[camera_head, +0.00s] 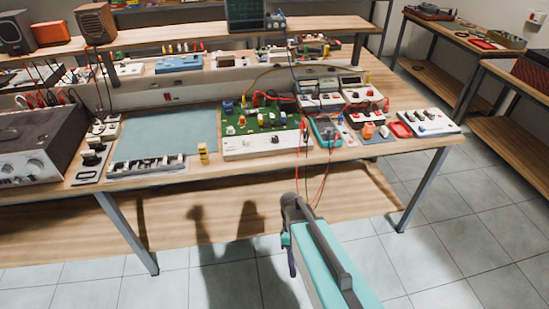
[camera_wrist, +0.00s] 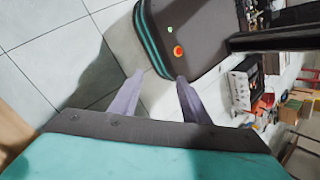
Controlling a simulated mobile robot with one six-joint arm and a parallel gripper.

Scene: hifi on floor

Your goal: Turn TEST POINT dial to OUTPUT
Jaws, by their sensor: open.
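No dial marked TEST POINT can be read from here; the labels are too small. A green circuit board (camera_head: 262,121) with a white front panel (camera_head: 250,146) sits on the workbench, and a small dark knob (camera_head: 275,140) shows on that panel. I cannot tell whether it is the TEST POINT dial. My gripper (camera_wrist: 160,76) is open and empty in the wrist view, its two grey-purple fingers apart above the tiled floor. In the head view my teal arm is low in front of the bench, away from the board, and the fingers are hard to make out.
The workbench (camera_head: 230,173) holds a grey-blue mat (camera_head: 170,133), a large amplifier (camera_head: 36,145) at left, and meters (camera_head: 340,85) with loose leads at right. Red and black leads hang over the front edge near my arm. A lower shelf juts below; tiled floor is clear at right.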

